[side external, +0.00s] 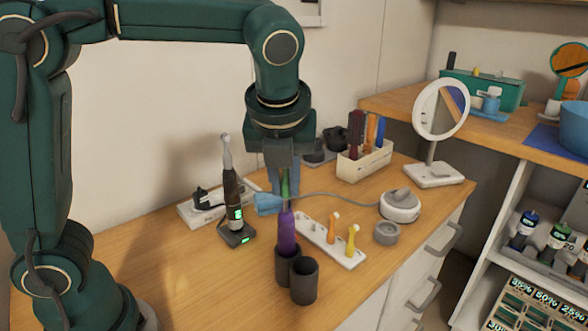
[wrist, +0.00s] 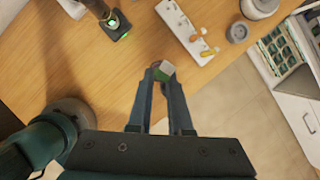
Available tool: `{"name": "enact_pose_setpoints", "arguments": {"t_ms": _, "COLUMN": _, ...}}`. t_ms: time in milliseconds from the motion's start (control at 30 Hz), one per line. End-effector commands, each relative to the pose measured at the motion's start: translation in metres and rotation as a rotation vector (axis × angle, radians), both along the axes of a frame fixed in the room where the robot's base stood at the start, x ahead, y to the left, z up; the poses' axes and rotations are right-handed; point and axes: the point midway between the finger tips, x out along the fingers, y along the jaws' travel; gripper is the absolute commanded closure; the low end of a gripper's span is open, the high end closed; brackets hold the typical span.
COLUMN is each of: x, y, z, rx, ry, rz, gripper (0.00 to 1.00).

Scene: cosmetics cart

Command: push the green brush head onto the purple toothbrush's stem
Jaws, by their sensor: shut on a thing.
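The green brush head (side external: 285,187) is between the fingers of my gripper (side external: 284,196), which is shut on it; a bit of green also shows between the fingertips (wrist: 162,70) in the wrist view. The purple toothbrush (side external: 287,233) stands upright in a dark cup (side external: 286,265), directly below the brush head in the side view. Its upper end reaches close to my fingertips. The stem is mostly hidden, and I cannot tell whether the head touches it or surrounds it. In the wrist view the toothbrush is hidden behind the fingers and held head.
A second dark cup (side external: 304,281) stands beside the first. A white rack (side external: 316,240) with orange and yellow brush heads is to the right. A dark toothbrush (side external: 232,192) stands on its charger at left.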

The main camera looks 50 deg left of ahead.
Motion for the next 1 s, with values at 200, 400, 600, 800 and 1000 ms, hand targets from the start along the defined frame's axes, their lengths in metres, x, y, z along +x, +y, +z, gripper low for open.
{"name": "enact_pose_setpoints", "arguments": {"t_ms": 200, "x": 0.0, "y": 0.0, "z": -0.006, "rx": 0.001, "ry": 0.001, "rz": -0.001, "gripper": 1.0}}
{"name": "enact_pose_setpoints", "arguments": {"t_ms": 400, "x": 0.0, "y": 0.0, "z": -0.01, "rx": 0.0, "ry": 0.002, "rz": -0.001, "gripper": 1.0}}
{"name": "enact_pose_setpoints", "arguments": {"t_ms": 600, "x": 0.0, "y": 0.0, "z": -0.015, "rx": 0.0, "ry": 0.001, "rz": 0.0, "gripper": 1.0}}
{"name": "enact_pose_setpoints", "arguments": {"t_ms": 800, "x": 0.0, "y": 0.0, "z": -0.02, "rx": 0.001, "ry": 0.001, "rz": -0.001, "gripper": 1.0}}
{"name": "enact_pose_setpoints", "arguments": {"t_ms": 1000, "x": 0.0, "y": 0.0, "z": -0.025, "rx": 0.001, "ry": 0.001, "rz": -0.001, "gripper": 1.0}}
